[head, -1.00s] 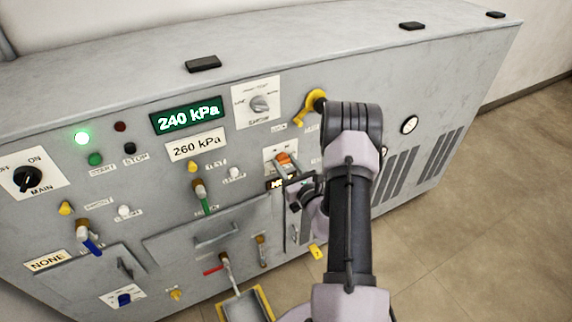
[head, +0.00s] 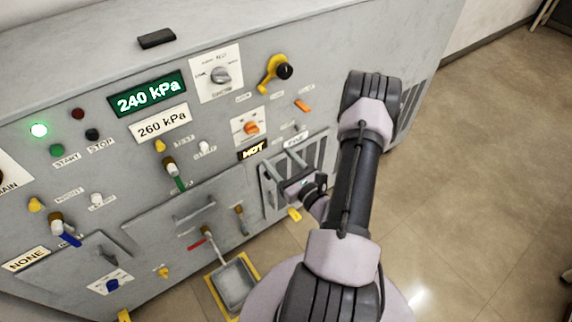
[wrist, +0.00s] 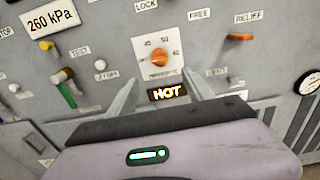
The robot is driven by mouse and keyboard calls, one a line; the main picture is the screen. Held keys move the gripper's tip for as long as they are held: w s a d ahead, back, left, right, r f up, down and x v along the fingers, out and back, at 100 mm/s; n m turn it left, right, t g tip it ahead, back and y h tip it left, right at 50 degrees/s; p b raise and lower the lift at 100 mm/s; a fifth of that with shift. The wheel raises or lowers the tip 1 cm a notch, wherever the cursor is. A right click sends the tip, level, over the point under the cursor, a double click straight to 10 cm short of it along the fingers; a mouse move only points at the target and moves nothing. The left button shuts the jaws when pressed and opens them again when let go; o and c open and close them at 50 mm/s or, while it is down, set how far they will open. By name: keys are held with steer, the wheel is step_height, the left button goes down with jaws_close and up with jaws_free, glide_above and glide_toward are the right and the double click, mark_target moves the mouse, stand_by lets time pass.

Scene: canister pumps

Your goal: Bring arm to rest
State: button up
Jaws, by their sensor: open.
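My gripper (head: 274,184) is open and empty, with its two fingers apart in front of the grey panel. In the wrist view my gripper (wrist: 160,92) points at the panel, its fingers either side of the lit HOT sign (wrist: 167,92). The orange thermostat knob (wrist: 160,57) is just above that sign; it also shows in the head view (head: 251,128). No object is between the fingers. My arm is bent, with its forearm reaching up on the right in the head view.
The grey machine (head: 330,60) fills the left and middle. Its green display (head: 148,94) reads 240 kPa, above a 260 kPa label (head: 163,124). A yellow handle (head: 270,74) sticks out at upper right. A tray (head: 235,284) stands low in front. Open floor (head: 470,180) lies to the right.

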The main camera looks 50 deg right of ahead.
steer(key=shift+v, duration=1.8)
